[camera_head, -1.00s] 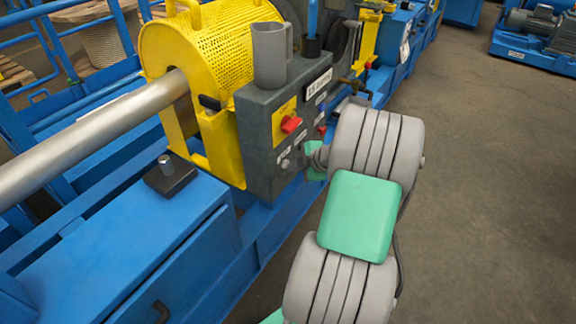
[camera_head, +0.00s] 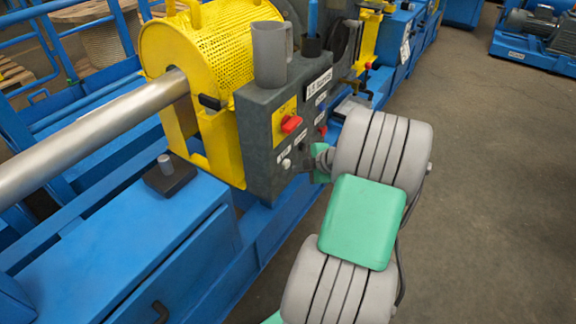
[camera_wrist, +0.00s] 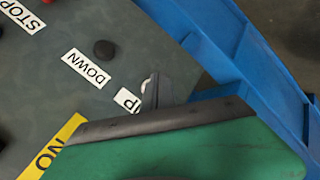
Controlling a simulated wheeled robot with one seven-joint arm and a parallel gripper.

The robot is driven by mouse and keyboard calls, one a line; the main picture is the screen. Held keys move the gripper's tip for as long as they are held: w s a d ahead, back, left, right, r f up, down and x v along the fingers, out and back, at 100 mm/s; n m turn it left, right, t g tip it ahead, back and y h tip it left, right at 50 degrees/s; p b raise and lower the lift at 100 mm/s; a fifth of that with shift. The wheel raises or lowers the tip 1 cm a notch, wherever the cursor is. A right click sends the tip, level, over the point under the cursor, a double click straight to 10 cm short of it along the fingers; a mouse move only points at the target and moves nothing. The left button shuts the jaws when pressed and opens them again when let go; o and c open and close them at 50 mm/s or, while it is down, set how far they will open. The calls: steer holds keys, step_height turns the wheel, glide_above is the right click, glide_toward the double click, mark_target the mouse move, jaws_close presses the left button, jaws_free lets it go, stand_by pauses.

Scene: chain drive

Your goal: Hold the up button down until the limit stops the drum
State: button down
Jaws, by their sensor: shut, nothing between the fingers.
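The grey control box (camera_head: 262,150) carries labelled buttons, and its panel (camera_wrist: 60,30) fills the upper left of the wrist view. The UP label (camera_wrist: 127,100) is partly covered. A pale button (camera_wrist: 146,86) shows beside it, largely hidden by my gripper (camera_wrist: 154,90). The pale button also shows in the head view (camera_head: 286,163). My gripper is shut and empty, its tip close over the pale button in the wrist view; I cannot tell whether it touches or presses it. In the head view my gripper (camera_head: 318,152) is partly hidden behind my wrist. I cannot pick out the drum with certainty.
A black button (camera_wrist: 104,50) sits by the DOWN label (camera_wrist: 86,68). A red switch (camera_head: 291,124) on a yellow plate is above the pale button. A grey mug (camera_head: 270,55) stands on the box. A yellow perforated guard (camera_head: 205,45) and steel shaft (camera_head: 95,140) are left.

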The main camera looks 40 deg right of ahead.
steer(key=s, duration=0.1)
steer(key=s+d, duration=0.1)
steer(key=s, duration=0.1)
steer(key=s+b, duration=0.1)
steer(key=shift+s+d, duration=0.3)
steer(key=shift+s, duration=0.05)
steer(key=w+a+r+m+g+p, duration=0.2)
steer(key=a+r+m+g+p, duration=0.25)
steer(key=a+r+p, duration=1.3)
steer(key=s+a+r+m+p, duration=0.4)
steer(key=a+r, duration=0.3)
steer(key=r, duration=0.2)
steer(key=s+a+r+m+g+h+p, duration=0.1)
steer(key=s+a+r+m+p, duration=0.4)
steer(key=r, duration=0.4)
steer(key=shift+s+a+r, duration=0.2)
steer(key=shift+s+a, duration=0.65)
steer(key=shift+a, duration=0.35)
